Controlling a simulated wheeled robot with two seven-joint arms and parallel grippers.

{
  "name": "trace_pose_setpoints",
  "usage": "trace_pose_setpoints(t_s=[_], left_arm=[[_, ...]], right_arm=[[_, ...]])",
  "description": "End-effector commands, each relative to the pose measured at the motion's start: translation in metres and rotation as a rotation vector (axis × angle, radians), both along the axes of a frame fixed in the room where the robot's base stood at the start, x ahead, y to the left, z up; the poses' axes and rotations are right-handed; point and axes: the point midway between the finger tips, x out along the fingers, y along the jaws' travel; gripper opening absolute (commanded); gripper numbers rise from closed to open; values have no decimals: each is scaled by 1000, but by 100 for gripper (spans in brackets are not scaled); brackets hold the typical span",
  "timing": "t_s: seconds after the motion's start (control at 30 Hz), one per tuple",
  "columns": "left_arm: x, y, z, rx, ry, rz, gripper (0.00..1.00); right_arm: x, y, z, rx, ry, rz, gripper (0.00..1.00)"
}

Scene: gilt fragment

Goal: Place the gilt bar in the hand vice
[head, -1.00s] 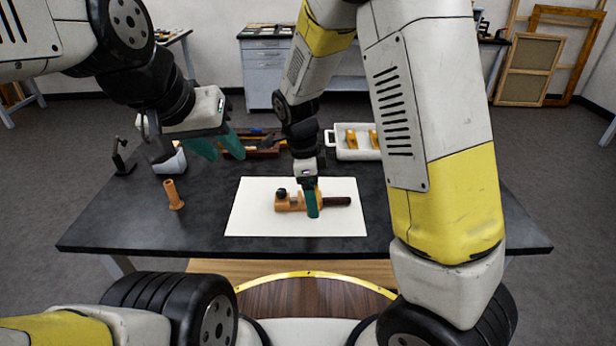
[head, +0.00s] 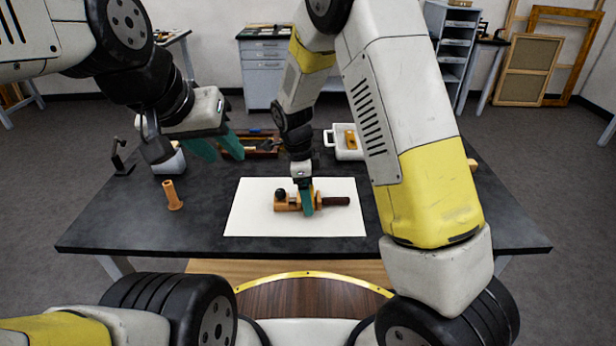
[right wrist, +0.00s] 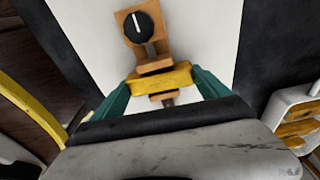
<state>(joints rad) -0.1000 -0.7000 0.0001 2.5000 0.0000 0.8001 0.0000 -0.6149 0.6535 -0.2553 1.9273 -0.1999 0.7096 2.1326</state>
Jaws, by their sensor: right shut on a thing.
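The hand vice (head: 288,205) lies on a white sheet (head: 250,222). It has an orange-brown wooden body, a black knob and a dark handle pointing right. It also shows in the right wrist view (right wrist: 149,50). My right gripper (head: 307,206) is over the vice. In the right wrist view its green fingers (right wrist: 164,92) are shut on a yellow gilt bar (right wrist: 160,79), held crosswise at the vice's jaw end. I cannot tell whether the bar is seated in the jaws. My left gripper (head: 218,148) is open and empty above the table's left side.
A white tray (head: 329,140) with other gilt pieces stands at the back right, partly hidden by my arm. A brown tool tray (head: 264,154) is at the back. An upright wooden handle (head: 173,196), a white container (head: 168,166) and a black stand (head: 121,158) are at left.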

Motion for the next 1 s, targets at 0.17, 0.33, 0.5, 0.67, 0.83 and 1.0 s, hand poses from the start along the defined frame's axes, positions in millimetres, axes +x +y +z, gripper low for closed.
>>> trace_pose_setpoints(t_s=[0.17, 0.33, 0.5, 0.67, 0.83, 1.0], left_arm=[[0, 0, 0, 0, 0, 0, 36], [0, 0, 0, 0, 0, 0, 36], [0, 0, 0, 0, 0, 0, 36], [0, 0, 0, 0, 0, 0, 36], [0, 0, 0, 0, 0, 0, 36], [0, 0, 0, 0, 0, 0, 36]], right_arm=[[0, 0, -1, -1, 1, 0, 100], [0, 0, 0, 0, 0, 0, 100], [1, 2, 14, 1, -3, 0, 100], [1, 7, 46, 2, -6, 1, 100], [1, 13, 83, 2, -4, 1, 100], [1, 17, 109, 1, -3, 0, 100]])
